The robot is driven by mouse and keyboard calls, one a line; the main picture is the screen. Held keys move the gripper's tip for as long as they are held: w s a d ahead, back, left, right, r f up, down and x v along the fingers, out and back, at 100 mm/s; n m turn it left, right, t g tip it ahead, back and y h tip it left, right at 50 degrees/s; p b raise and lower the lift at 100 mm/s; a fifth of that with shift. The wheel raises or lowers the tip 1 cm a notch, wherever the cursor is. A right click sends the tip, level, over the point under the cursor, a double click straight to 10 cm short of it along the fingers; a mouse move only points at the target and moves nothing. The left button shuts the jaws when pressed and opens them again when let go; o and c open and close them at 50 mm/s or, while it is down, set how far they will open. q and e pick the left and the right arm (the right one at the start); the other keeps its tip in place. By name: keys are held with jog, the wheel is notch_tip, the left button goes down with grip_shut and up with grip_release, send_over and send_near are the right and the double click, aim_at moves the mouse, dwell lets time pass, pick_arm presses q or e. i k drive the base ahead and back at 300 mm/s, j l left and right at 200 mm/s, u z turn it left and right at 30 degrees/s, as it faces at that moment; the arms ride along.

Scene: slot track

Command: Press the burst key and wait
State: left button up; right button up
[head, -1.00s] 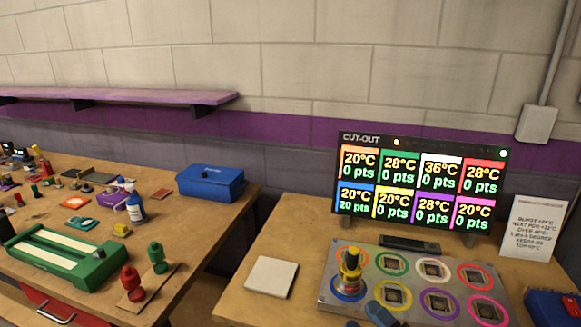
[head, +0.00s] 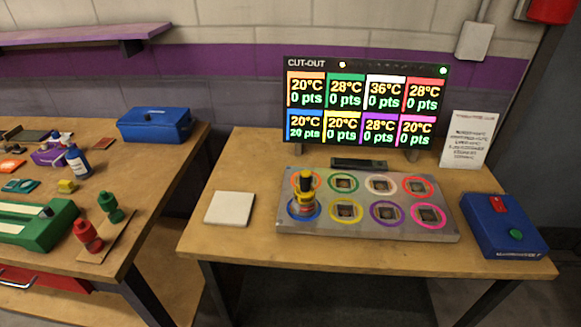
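A blue box (head: 500,232) lies at the right end of the near table. It has a red switch (head: 497,204) and a round green button (head: 515,235) on top. I cannot read a label that says which is the burst key. A grey plate (head: 365,228) with several coloured rings sits left of the box. A yellow and black piece with a red band (head: 305,192) stands upright at the blue ring. The CUT-OUT display (head: 366,103) behind shows temperatures and points; the blue tile reads 20°C, 20 pts. Neither of my grippers is in view.
A dark bar (head: 358,163) lies between plate and display. A white square pad (head: 229,208) lies left of the plate. A printed card (head: 468,139) leans at the back right. The left table (head: 150,196) holds a blue case (head: 155,125) and clutter. The near table's front strip is clear.

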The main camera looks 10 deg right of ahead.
aim_at(514, 234)
jog(key=z, duration=1.75)
